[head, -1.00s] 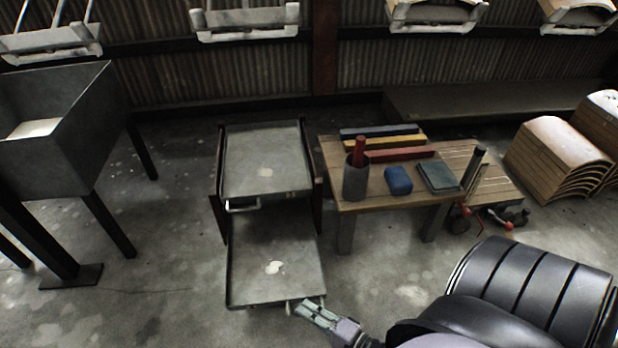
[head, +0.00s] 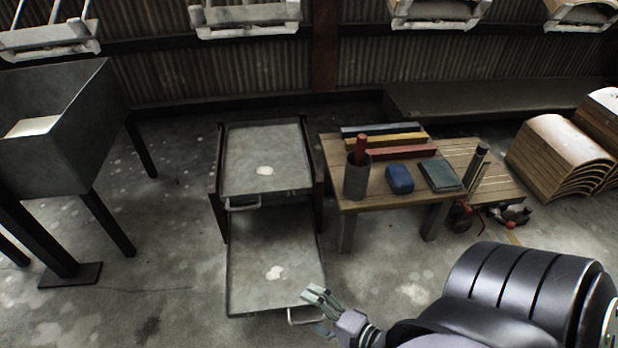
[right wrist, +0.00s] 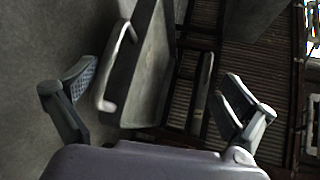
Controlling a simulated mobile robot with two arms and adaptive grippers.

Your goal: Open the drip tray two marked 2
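A metal rack holds two shallow grey trays, each with a pale spot. The upper tray (head: 245,175) sits inside the rack. The lower tray (head: 250,290) is slid far out toward me; its bar handle (head: 304,318) is at the front right. No number is readable on either tray. My left gripper is out of view.
A wooden table (head: 345,192) with a cup, coloured bars and blue blocks stands right of the rack. A grey metal bin (head: 75,130) on legs stands left. Curved wooden stacks (head: 560,150) lie at far right. Floor in front of the rack is clear.

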